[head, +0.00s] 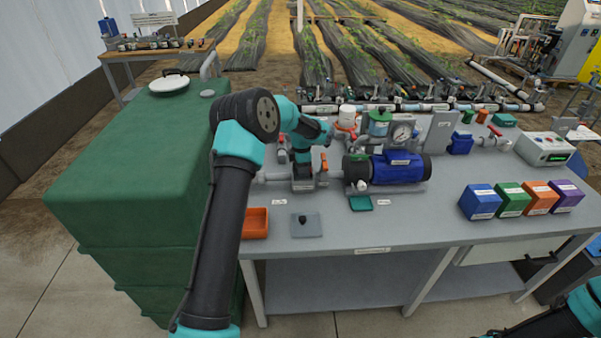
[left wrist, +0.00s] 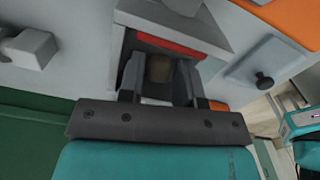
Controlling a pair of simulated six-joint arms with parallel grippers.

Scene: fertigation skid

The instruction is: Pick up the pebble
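My left gripper (head: 303,172) reaches down at the pipe on the left part of the grey bench, over a small grey housing. In the left wrist view its two fingers (left wrist: 160,82) stand apart. A brown, rounded thing, which looks like the pebble (left wrist: 159,68), shows between them, with a narrow dark gap seeming to lie on each side. It sits in front of a grey block with a red edge (left wrist: 172,46). The pebble cannot be made out in the head view. My right arm shows at the lower right corner; its gripper is out of view.
An orange tray (head: 255,223) and a grey plate with a black knob (head: 305,224) lie near the front edge. A blue pump (head: 400,168) stands right of the gripper. Several coloured boxes (head: 511,200) stand at the right. A green tank (head: 130,170) is at the left.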

